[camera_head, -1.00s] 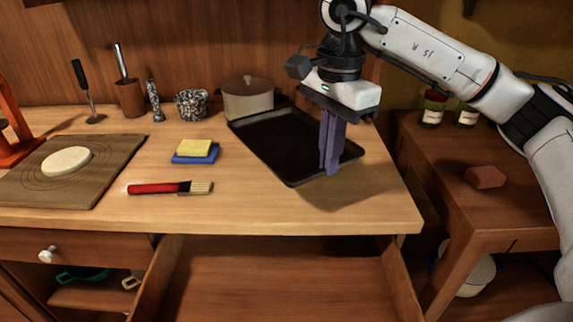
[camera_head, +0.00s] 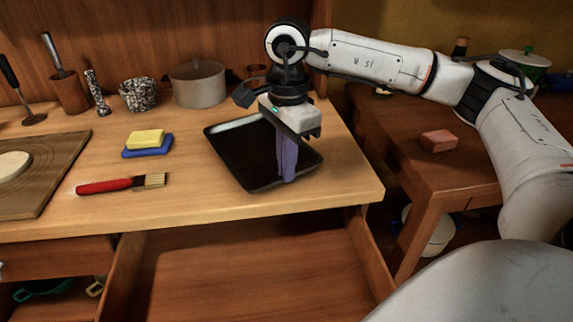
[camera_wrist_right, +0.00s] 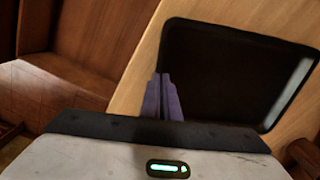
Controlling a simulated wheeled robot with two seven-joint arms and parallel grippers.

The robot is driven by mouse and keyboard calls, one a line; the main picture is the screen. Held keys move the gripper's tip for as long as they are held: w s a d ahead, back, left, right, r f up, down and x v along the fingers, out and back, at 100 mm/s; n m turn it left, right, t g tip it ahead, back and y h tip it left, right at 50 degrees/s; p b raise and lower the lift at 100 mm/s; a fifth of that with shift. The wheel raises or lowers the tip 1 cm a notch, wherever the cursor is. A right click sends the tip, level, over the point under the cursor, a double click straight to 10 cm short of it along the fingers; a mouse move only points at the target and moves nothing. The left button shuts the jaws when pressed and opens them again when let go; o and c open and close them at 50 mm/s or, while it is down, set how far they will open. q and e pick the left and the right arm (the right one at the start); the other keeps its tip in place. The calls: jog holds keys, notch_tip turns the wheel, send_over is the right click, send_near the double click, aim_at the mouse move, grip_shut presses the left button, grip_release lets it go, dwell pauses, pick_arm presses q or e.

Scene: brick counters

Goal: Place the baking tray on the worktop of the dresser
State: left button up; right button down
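The black baking tray (camera_head: 225,150) is over the right part of the light wooden worktop (camera_head: 205,190) of the dresser, close to its front edge. I cannot tell whether it rests on the wood or is slightly raised. My right gripper (camera_head: 287,178) points down, its purple fingers close together at the tray's front-right rim, shut on it. In the right wrist view the fingers (camera_wrist_right: 163,85) meet the left edge of the dark tray (camera_wrist_right: 220,75), with bare wood beyond it. The fingertips' grip is partly hidden. My left gripper is not in view.
A pot (camera_head: 198,85) and a speckled bowl (camera_head: 138,95) stand behind the tray. Sponges (camera_head: 147,142), a red-handled brush (camera_head: 110,186) and a board (camera_head: 50,170) lie left. An open drawer (camera_head: 240,270) juts out below. A side table (camera_head: 450,175) holds a reddish block (camera_head: 438,140).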

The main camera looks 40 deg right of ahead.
jog(key=shift+f, duration=0.15)
jog(key=c, duration=2)
grip_release()
notch_tip(320, 180, up, 12)
jog(key=shift+s+r+p, duration=0.1)
jog(key=shift+r+p, duration=0.15)
jog(key=shift+p, duration=0.2)
